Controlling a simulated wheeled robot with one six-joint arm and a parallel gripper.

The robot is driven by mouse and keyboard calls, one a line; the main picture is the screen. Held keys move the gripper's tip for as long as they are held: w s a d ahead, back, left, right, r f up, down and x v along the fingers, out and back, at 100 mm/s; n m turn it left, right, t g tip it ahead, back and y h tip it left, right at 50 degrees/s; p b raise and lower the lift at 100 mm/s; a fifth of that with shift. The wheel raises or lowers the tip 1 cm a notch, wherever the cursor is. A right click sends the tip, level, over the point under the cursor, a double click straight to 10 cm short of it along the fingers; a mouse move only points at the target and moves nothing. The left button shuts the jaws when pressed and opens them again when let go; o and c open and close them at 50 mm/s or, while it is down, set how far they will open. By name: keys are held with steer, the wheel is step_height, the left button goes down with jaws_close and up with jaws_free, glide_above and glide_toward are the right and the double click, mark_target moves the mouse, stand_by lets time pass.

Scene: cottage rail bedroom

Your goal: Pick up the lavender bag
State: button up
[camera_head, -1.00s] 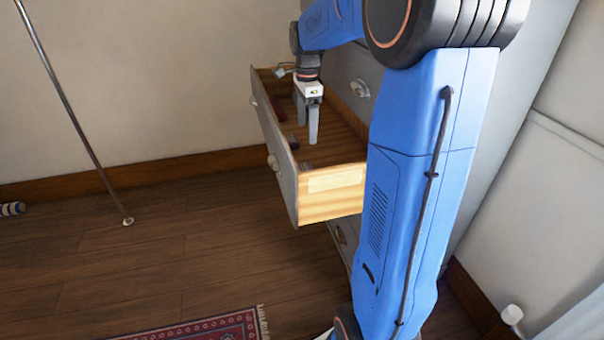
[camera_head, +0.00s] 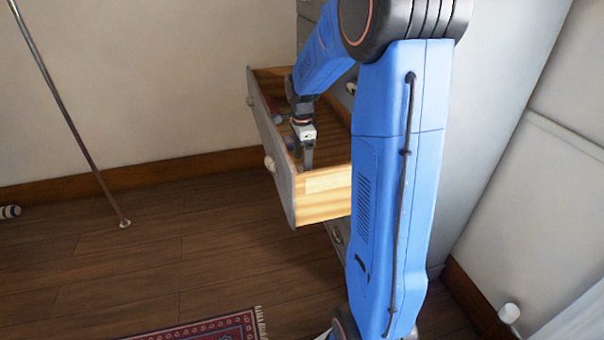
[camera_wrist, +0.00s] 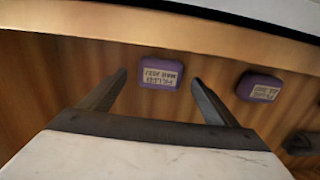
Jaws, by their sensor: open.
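My gripper (camera_head: 308,160) is open and points down inside the open drawer (camera_head: 325,184), near its front end. In the wrist view my gripper (camera_wrist: 160,78) has a finger on each side of a small purple packet (camera_wrist: 160,73) with a pale printed label. The packet lies on the wooden drawer floor; whether the fingers reach down to its level cannot be told. A second purple labelled packet (camera_wrist: 258,87) lies to the right, outside the fingers. The labels are too blurred to read, so I cannot tell which is the lavender bag. In the head view the gripper hides this spot.
The drawer wall (camera_wrist: 190,43) runs close beyond the packets. A dark object (camera_wrist: 300,142) lies at the right of the wrist view. A thin metal pole (camera_head: 68,115) stands left; a red rug (camera_head: 205,329) lies below.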

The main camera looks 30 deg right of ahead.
steer(key=shift+f, duration=1.25)
steer(key=shift+c, duration=0.6)
steer(key=c, duration=1)
